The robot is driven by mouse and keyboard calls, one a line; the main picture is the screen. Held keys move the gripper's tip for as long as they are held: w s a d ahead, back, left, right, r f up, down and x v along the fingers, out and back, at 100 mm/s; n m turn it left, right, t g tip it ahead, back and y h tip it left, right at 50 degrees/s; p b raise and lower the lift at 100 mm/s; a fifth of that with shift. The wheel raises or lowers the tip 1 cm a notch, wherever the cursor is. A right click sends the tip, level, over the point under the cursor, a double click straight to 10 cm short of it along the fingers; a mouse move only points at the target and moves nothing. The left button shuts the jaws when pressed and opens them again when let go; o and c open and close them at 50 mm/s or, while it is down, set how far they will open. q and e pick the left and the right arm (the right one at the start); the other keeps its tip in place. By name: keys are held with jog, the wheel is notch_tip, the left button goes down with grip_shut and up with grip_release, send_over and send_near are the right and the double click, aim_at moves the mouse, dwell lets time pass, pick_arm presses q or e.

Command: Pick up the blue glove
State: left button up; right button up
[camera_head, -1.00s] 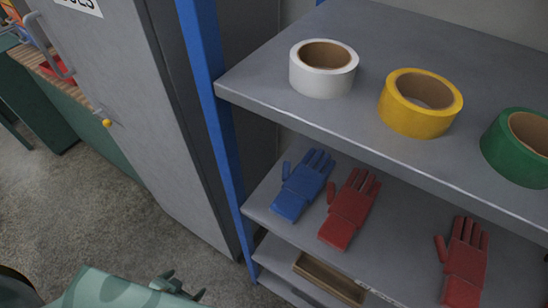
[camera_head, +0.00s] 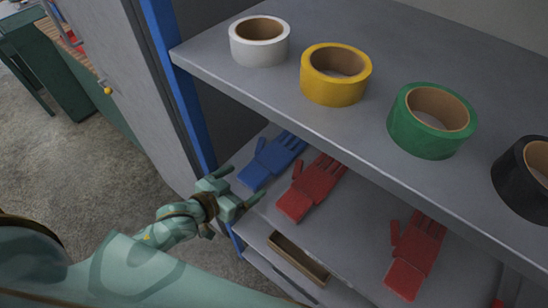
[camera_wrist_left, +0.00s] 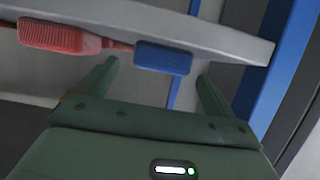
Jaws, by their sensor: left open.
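The blue glove (camera_head: 271,160) lies on the middle shelf near its left end, cuff toward the front edge, fingers pointing back under the upper shelf. My left gripper (camera_head: 238,186) is open and empty, just in front of the shelf edge beside the cuff. In the left wrist view the blue glove's cuff (camera_wrist_left: 163,58) shows beyond and between the two spread fingertips, apart from them as far as I can tell. The glove's fingertips are partly hidden by the upper shelf. My right gripper is not in view.
A red glove (camera_head: 309,187) lies close right of the blue one; another red glove (camera_head: 416,255) is farther right. The upper shelf (camera_head: 200,50) overhangs, holding several tape rolls. A blue post (camera_head: 178,80) stands at the left. A wooden box (camera_head: 297,257) is below.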

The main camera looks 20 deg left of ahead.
aim_at(251, 177)
pick_arm(q)
jog(key=b+x, duration=0.1)
jog(key=x, duration=0.5)
jog(key=shift+w+r, duration=0.1)
jog(key=shift+r, duration=0.05)
jog(key=c, duration=0.7)
